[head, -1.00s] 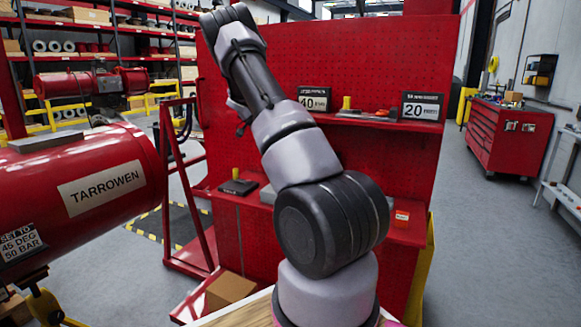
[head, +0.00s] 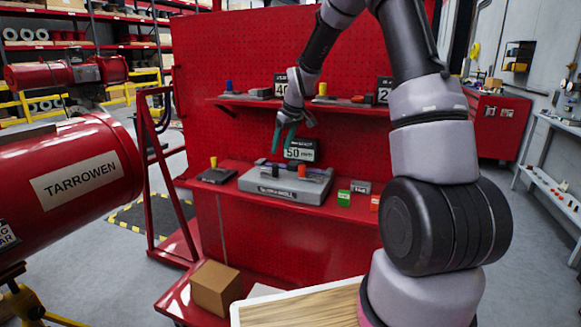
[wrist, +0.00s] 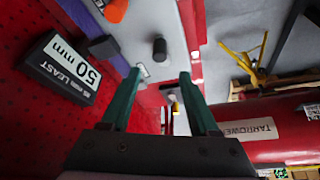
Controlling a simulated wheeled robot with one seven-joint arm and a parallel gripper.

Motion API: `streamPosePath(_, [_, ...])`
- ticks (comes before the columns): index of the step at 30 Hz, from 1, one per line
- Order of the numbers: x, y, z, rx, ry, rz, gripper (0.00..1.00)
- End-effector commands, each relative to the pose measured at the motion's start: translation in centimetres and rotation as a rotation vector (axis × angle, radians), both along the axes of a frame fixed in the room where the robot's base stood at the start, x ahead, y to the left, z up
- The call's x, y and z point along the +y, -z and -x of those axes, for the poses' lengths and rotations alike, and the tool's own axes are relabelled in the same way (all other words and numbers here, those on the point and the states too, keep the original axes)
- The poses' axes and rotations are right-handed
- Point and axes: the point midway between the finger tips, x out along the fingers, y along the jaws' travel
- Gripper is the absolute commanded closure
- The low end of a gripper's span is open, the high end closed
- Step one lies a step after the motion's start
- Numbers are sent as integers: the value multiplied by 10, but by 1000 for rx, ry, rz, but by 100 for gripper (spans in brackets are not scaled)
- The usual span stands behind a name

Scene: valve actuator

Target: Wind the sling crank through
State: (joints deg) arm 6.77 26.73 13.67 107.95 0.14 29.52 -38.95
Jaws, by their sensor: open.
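A grey block-shaped fixture (head: 285,187) stands on the lower red shelf, with an orange knob (head: 302,171) and a dark upright knob on top. Its front lettering is too small to read, and I cannot tell for sure which part is the sling crank. My gripper (head: 290,138) has teal fingers and hangs above the fixture, apart from it. In the wrist view my gripper (wrist: 160,75) is open and empty. The dark knob (wrist: 160,48) shows beyond the gap between the fingertips, with the orange knob (wrist: 115,10) off to the upper left.
A "50 mm" sign (head: 299,149) stands behind the fixture. The upper shelf (head: 345,103) carries small items and signs. A green block (head: 344,198) is right of the fixture, a dark block with a yellow knob (head: 215,175) left. A red TARROWEN cylinder (head: 70,175) is at far left.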

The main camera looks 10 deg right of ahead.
Motion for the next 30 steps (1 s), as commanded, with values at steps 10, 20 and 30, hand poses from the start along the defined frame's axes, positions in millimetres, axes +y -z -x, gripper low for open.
streamPosePath(10, [12,61,-21,6,2,0,39])
streamPosePath(20, [17,90,-32,4,4,1,39])
streamPosePath(30, [17,91,-32,3,5,1,65])
